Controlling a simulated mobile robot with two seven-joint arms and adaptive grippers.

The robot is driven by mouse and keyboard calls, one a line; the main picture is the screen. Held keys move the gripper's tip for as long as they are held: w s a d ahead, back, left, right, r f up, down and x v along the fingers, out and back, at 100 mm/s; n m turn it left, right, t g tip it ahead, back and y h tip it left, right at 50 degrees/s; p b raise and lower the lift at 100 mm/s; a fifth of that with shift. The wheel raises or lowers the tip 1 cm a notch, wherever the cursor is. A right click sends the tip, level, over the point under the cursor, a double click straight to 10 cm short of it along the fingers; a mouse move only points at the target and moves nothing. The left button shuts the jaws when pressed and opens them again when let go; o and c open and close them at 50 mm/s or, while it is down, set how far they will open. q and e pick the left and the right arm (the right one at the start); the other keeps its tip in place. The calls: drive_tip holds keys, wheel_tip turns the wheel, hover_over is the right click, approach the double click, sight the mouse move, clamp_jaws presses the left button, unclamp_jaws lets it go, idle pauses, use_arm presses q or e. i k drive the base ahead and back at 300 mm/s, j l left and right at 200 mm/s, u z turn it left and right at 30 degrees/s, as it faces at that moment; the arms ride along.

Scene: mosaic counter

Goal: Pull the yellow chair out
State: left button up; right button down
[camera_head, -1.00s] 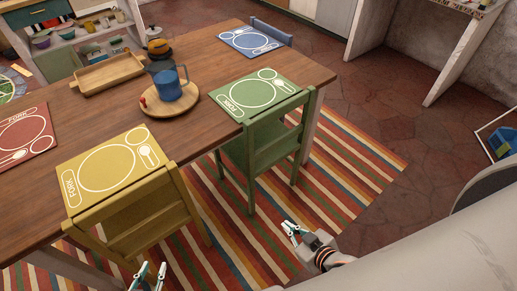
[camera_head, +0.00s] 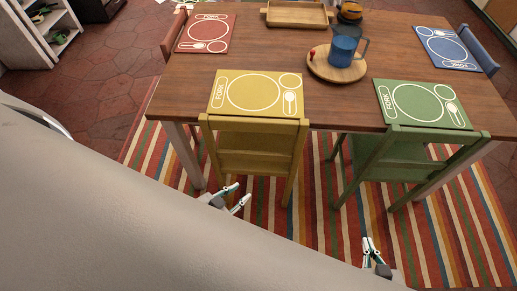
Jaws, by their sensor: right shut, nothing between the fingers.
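The yellow chair (camera_head: 254,140) stands upright at the near side of the table, its back close against the table edge below the yellow placemat. Its seat is mostly hidden behind the backrest. My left gripper (camera_head: 238,195) is open and empty, in front of the chair's lower left part in the picture, lower than the top rail. I cannot tell whether it touches the chair. My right gripper (camera_head: 368,241) is shut and empty, over the striped rug, to the right of the yellow chair and below the green chair.
The wooden table (camera_head: 310,109) holds placemats, a tray and a blue jug (camera_head: 343,52). A green chair (camera_head: 405,160) stands to the right, a red chair (camera_head: 172,38) at the far left, a blue chair (camera_head: 481,48) at the far right. The striped rug (camera_head: 318,220) is clear in front.

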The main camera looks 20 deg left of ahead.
sight(256, 146)
drive_tip(key=i+l, duration=0.2)
drive_tip(key=l, duration=0.2)
drive_tip(key=i+l, duration=0.15)
drive_tip(key=l, duration=0.25)
drive_tip(key=i+l, duration=0.2)
drive_tip(key=l, duration=0.2)
drive_tip(key=i+l, duration=0.2)
drive_tip(key=l, duration=0.15)
drive_tip(key=u, duration=1.85)
